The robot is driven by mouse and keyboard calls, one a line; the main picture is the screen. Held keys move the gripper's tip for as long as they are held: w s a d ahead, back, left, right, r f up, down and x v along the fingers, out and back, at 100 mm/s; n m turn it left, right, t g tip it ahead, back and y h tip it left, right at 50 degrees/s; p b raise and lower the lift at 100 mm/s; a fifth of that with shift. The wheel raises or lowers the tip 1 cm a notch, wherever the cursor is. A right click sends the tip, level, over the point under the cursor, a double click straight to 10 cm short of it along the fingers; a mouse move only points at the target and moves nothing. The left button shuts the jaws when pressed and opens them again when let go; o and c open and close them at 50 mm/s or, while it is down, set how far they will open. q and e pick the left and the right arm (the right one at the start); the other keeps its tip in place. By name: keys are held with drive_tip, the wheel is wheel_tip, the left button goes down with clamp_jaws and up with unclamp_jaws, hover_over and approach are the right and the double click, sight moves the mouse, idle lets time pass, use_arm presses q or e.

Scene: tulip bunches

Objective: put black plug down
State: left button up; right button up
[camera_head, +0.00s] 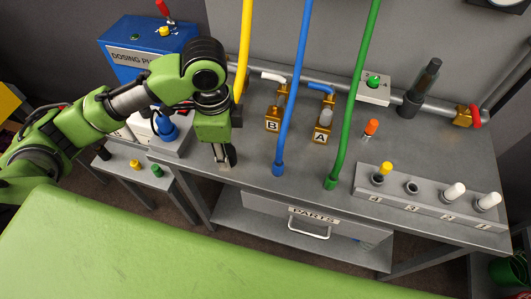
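A black plug (103,153) stands on the low side table (131,163) at the left, partly behind my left arm. My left gripper (225,157) points down over the front left part of the grey workbench (260,172), well to the right of that plug. Its dark fingers are small and seen from above. I cannot tell whether they are apart or hold something dark. My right gripper is not in view.
Yellow (135,165) and green (157,170) plugs stand on the side table. A numbered rack (430,204) holds a yellow plug and white plugs. Blue (292,90) and green (356,95) hoses hang over the bench. An orange plug (371,127) stands behind the rack.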

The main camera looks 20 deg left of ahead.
use_arm(q)
drive_tip(key=w+d+f+p, duration=0.1)
drive_tip(key=w+d+f, duration=0.15)
drive_tip(key=w, duration=0.35)
drive_tip(key=p, duration=0.2)
hover_over(256, 153)
drive_tip(key=f, duration=0.5)
drive_tip(key=shift+s+f, duration=0.25)
drive_tip(key=shift+f, duration=0.1)
drive_tip(key=shift+w+f, duration=0.2)
drive_tip(key=shift+f, duration=0.05)
wheel_tip(256, 153, down, 3)
drive_tip(key=shift+w+f, duration=0.1)
drive_tip(key=shift+f, duration=0.1)
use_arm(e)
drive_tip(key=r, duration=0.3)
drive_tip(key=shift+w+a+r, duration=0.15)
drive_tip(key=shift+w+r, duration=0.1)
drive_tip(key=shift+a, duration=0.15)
use_arm(q)
drive_tip(key=shift+f, duration=0.15)
drive_tip(key=o, duration=1.2)
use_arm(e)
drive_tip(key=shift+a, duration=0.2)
